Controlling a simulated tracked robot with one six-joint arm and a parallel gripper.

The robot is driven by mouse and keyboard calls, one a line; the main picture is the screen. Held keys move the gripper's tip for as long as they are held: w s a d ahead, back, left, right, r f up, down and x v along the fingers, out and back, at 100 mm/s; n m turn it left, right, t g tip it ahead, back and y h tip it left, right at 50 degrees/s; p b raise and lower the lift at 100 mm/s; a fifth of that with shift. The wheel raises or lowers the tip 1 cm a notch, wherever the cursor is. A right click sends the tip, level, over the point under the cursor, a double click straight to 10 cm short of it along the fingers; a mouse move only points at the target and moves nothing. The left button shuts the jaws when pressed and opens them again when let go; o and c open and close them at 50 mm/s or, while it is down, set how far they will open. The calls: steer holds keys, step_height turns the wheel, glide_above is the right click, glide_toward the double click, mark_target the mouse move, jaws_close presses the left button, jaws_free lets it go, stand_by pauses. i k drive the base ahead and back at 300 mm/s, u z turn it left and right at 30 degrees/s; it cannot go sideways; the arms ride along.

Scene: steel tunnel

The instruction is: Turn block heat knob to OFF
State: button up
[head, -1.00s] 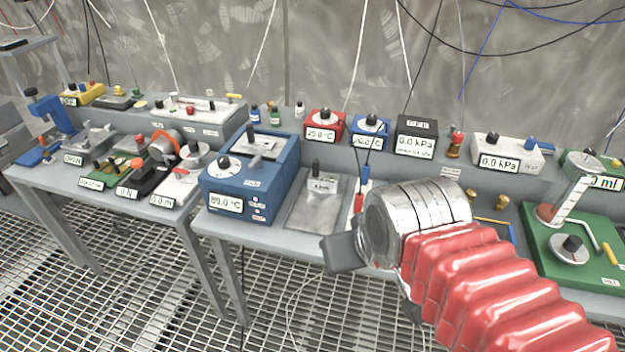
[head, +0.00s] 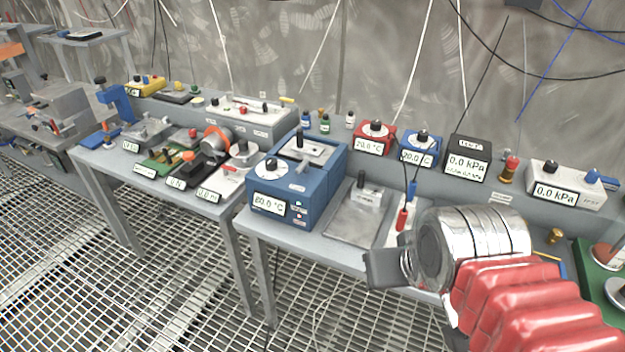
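A large blue box (head: 300,192) with a lit temperature display stands at the front left of the middle bench. A white dial with a black knob (head: 270,168) is on its top. A small red box (head: 374,140) and a small blue box (head: 420,148), each with a dark knob on a white dial and a temperature display, stand on the shelf behind. I cannot read which knob is labelled block heat. My gripper (head: 385,268) is at the bench's front edge, right of the large blue box, apart from the knobs. Only a dark jaw shows past the silver wrist; its opening is hidden.
A metal plate (head: 355,218) with a small upright knob lies right of the large blue box. Red and blue probes (head: 403,220) stand near my wrist. A black pressure box (head: 468,158) and a white one (head: 565,185) are behind. The left bench is crowded. Grating floor is open in front.

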mark_target(271, 163)
steer(key=k, duration=0.65)
steer(key=u, duration=0.6)
steer(key=i, duration=1.75)
steer(key=z, duration=0.4)
